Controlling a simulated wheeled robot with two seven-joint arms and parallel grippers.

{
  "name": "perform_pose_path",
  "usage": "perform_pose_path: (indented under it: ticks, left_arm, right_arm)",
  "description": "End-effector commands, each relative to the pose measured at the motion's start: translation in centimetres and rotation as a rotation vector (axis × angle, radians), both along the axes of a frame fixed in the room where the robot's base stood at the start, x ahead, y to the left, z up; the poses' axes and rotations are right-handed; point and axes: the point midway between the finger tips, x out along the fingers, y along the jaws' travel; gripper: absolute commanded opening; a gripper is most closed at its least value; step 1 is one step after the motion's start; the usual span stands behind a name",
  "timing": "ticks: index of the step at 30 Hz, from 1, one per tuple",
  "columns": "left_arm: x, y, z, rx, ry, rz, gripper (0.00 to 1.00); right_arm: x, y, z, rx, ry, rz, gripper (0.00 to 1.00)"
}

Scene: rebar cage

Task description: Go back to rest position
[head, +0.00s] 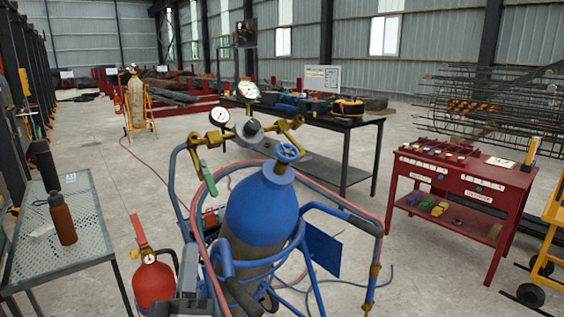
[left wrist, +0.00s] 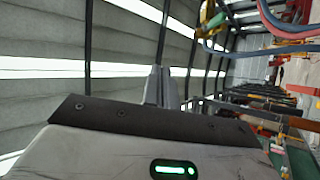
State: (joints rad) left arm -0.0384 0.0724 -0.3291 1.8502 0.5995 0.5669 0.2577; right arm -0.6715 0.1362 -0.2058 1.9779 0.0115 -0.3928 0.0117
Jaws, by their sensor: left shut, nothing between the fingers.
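My left gripper (head: 188,277) is low in the head view, just left of the blue gas cylinder (head: 262,205) and right of the red fire extinguisher (head: 153,282). Its fingers show closed together and empty in the left wrist view (left wrist: 159,85). I cannot tell whether it touches the cylinder cart. The cylinder stands tilted in the picture in a blue tube frame, with brass regulator, gauges and hoses on top. Yellow regulator parts (left wrist: 212,20) and hoses also show in the left wrist view. I do not make out my right gripper.
A grey perforated table (head: 92,225) with an orange-brown bottle (head: 62,220) stands at left. A dark workbench (head: 352,123) with tools is behind the cylinder. A red table (head: 510,190) is at right. Hoses lie on the floor. Open floor shows between the tables.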

Motion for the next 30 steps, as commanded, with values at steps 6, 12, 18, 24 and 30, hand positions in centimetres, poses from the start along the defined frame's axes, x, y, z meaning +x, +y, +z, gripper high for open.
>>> perform_pose_path:
  ticks: [6, 12, 18, 24, 30]
  left_arm:
    - [-1.5, -1.7, -7.4, 0.213, 0.202, -0.030, 0.00]
    - [-4.5, -2.9, -16.8, 0.477, 0.458, -0.076, 0.00]
    - [-11.1, -2.4, -28.6, 0.823, 0.805, -0.155, 0.00]
    - [-16.0, -1.0, -34.3, 1.023, 1.009, -0.208, 0.00]
    - [-17.1, -0.6, -35.2, 1.066, 1.053, -0.222, 0.00]
  right_arm:
    - [1.9, 0.3, 0.0, 0.017, -0.051, -0.002, 0.82]
    - [1.4, 0.5, -1.8, 0.032, -0.039, -0.003, 0.82]
    - [1.2, 1.0, -3.1, 0.061, -0.041, -0.002, 0.82]
    - [1.4, 1.3, -2.9, 0.079, -0.058, -0.001, 0.82]
    - [1.5, 1.4, -2.6, 0.083, -0.065, 0.001, 0.82]
